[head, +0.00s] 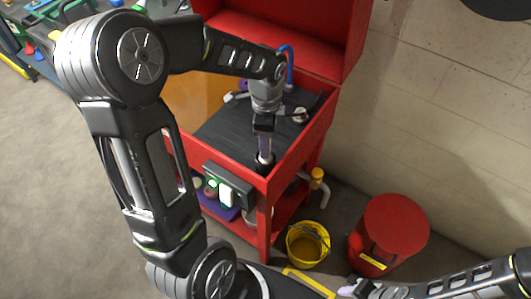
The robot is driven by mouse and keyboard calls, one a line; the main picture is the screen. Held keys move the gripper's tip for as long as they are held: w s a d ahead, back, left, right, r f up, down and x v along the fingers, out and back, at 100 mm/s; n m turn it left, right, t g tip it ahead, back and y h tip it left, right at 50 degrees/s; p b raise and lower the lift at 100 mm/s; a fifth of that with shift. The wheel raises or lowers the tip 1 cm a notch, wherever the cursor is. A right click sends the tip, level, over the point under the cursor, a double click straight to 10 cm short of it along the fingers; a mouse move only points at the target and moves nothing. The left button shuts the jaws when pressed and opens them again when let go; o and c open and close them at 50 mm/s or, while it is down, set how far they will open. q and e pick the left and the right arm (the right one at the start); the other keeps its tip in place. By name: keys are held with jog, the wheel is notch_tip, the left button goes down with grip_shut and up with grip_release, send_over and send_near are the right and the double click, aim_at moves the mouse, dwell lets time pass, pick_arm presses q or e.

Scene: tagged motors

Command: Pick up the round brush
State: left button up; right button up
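My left gripper (264,152) points down inside the red parts-washer cabinet, near its front right corner. Its pale fingers reach a small dark round thing with a light top (264,168), which may be the round brush. The fingers overlap it in the picture, and I cannot tell whether they touch or grip it. They show as one narrow shape, so their opening is hidden. My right gripper (352,288) is low at the bottom edge, away from the cabinet, and its opening is unclear.
The red cabinet (290,158) has a raised lid (285,45) behind my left wrist and a dark tray floor (232,132). A blue hose (289,52) rises at the back. A yellow bucket (307,243) and red can (395,228) stand right of it. Grey floor (40,190) is clear at left.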

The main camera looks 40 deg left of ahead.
pick_arm(q)
grip_shut()
dwell(0.3)
jog(key=shift+r, duration=0.15)
notch_tip(320, 180, up, 10)
jog(key=shift+f+b, duration=0.2)
jog(key=shift+b, duration=0.35)
jog(key=shift+r, duration=0.1)
dwell(0.5)
